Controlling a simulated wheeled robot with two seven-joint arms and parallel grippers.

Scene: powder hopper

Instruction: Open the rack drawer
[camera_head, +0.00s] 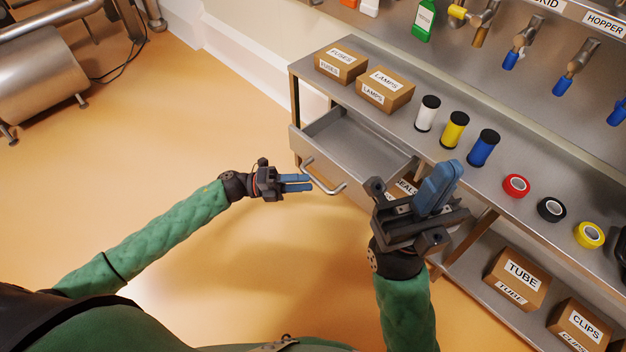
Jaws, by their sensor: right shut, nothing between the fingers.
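The rack drawer (350,140) is a grey metal drawer under the bench top. It stands pulled out, with its empty inside showing. Its bar handle (322,180) is on the front face. My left gripper (311,183) is just left of the handle, its two blue fingers pointing at it with a narrow gap between them. The fingertips are close to the bar; I cannot tell whether they touch it. My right gripper (448,178) is raised in front of the bench, its blue fingers together and empty. It hides part of the drawer's right side and the bench front.
The metal bench (480,165) carries FUSES (341,63) and LAMPS (385,91) boxes, spools and tape rolls. TUBE (517,278) and CLIPS (579,325) boxes sit on the lower shelf. Tools hang on the wall panel.

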